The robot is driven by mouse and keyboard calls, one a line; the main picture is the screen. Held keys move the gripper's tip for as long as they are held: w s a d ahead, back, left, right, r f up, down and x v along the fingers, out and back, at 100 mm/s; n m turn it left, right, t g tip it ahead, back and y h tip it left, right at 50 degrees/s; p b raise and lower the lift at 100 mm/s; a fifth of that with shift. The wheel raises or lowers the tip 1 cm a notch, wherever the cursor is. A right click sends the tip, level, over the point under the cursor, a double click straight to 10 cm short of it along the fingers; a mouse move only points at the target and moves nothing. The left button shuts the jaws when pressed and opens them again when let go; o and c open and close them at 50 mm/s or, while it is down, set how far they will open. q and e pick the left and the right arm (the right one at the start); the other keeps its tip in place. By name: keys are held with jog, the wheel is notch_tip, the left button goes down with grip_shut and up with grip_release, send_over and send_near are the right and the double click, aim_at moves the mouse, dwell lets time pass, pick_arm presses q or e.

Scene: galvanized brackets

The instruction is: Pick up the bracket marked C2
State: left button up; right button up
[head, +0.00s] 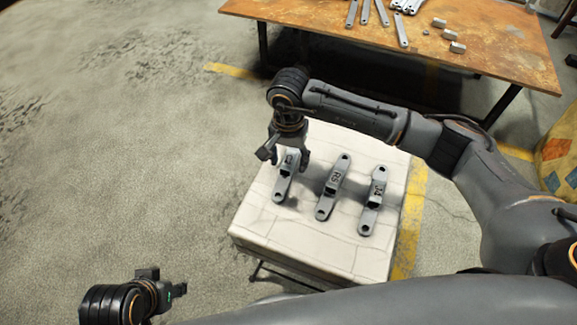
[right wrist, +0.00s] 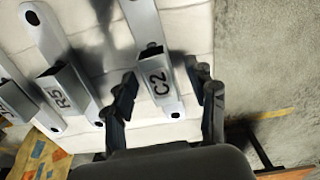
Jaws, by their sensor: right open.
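The bracket marked C2 (head: 283,187) is a grey metal strip with a raised middle and a hole at its end. It lies on a pale block-like stand (head: 290,232), leftmost of three brackets in the head view. My right gripper (head: 284,158) is over its far part and hides some of it. In the right wrist view, the C2 bracket (right wrist: 157,80) lies between the open fingers of my right gripper (right wrist: 162,82), with a gap on each side. My left gripper (head: 166,284) is at the lower left, away from the stand; its opening is unclear.
A bracket marked R5 (head: 333,186) and another bracket (head: 373,200), its mark hard to read, lie to the right on the stand. R5 also shows in the right wrist view (right wrist: 62,88). A rusty table (head: 340,30) with metal parts stands behind. Open floor lies left.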

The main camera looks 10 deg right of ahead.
jog(key=shift+f, duration=0.65)
jog(key=shift+r, duration=0.1)
grip_shut()
